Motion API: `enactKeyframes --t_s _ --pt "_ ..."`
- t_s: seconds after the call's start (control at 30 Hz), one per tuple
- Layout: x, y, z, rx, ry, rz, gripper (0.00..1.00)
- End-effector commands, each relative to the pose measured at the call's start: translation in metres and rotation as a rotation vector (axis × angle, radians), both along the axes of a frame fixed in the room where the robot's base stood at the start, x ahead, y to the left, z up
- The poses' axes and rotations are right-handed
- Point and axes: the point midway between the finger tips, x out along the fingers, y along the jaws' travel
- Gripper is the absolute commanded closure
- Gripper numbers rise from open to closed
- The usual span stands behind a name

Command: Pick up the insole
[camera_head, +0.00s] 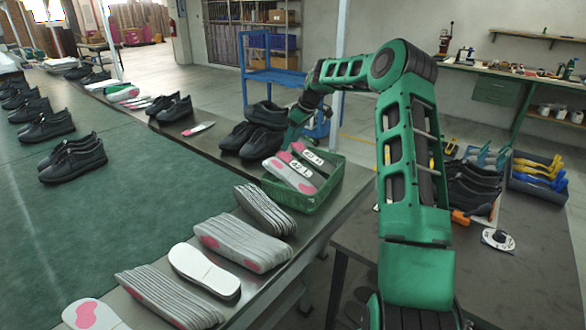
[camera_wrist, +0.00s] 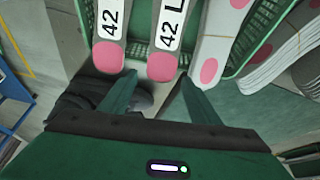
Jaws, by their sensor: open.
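A green basket (camera_head: 325,190) on the bench holds insoles with pink ends and white size labels. One, marked 42 L, is the labelled insole (camera_head: 292,176) at the front; the other labelled insole (camera_head: 318,161) lies behind it. In the wrist view the 42 L insole (camera_wrist: 166,45) has its pink end in the gap between my fingertips, and the other 42 insole (camera_wrist: 109,38) is left of it. My gripper (camera_wrist: 158,84) is open and empty. I cannot tell the height between fingertips and insole.
Stacks of insoles (camera_head: 240,244) and a single white insole (camera_head: 204,272) lie on the bench in front of the basket. Black shoes (camera_head: 254,135) stand just behind it. More black shoes (camera_head: 73,160) sit on the green belt. A side table (camera_head: 520,270) at right holds shoes and tools.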

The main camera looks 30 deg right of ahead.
Motion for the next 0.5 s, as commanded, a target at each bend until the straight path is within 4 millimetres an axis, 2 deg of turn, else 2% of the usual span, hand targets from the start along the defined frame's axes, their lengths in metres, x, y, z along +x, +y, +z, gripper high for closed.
enactKeyframes --t_s 0.5 --pt "0.020 0.015 -0.054 0.001 0.002 -0.001 0.43"
